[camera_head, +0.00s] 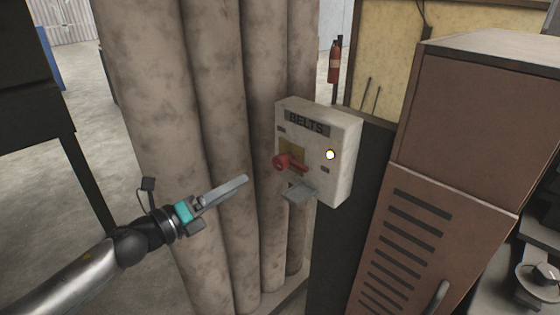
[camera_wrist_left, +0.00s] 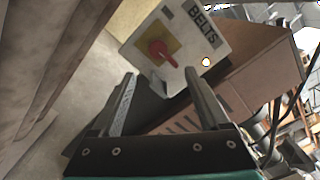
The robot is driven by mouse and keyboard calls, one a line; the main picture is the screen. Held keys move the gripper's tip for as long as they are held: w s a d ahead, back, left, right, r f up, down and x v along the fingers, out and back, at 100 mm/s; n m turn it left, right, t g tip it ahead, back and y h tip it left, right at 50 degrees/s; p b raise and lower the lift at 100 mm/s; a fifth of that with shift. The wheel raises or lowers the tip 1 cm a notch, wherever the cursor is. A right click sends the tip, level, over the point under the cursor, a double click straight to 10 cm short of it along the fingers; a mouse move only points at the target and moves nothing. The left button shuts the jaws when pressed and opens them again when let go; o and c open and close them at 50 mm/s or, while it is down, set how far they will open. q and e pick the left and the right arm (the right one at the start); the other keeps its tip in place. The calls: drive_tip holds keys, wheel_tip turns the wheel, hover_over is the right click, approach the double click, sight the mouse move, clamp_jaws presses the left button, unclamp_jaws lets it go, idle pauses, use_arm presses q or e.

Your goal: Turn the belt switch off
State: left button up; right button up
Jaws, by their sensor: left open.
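The belt switch box (camera_head: 318,150) is a pale box labelled BELTS on a dark post, right of the middle in the head view. Its red switch handle (camera_head: 288,162) sits on a yellow plate, and a round light (camera_head: 330,155) glows on its right. My left gripper (camera_head: 243,181) is to the left of the box, apart from it. In the left wrist view the gripper (camera_wrist_left: 158,82) is open and empty. The red handle (camera_wrist_left: 160,52) shows beyond and between its fingertips. My right gripper is in neither view.
Tall mottled pipes (camera_head: 220,130) stand behind and left of my left gripper. A brown cabinet (camera_head: 440,190) with vent slots stands right of the switch box. A grey tab (camera_head: 297,193) juts out below the box. A fire extinguisher (camera_head: 334,62) hangs farther back.

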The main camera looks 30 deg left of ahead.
sight(276, 164)
use_arm(q)
drive_tip(key=shift+x, duration=7.45)
drive_tip(key=shift+a+f, duration=0.1)
drive_tip(key=shift+p, duration=0.3)
clamp_jaws()
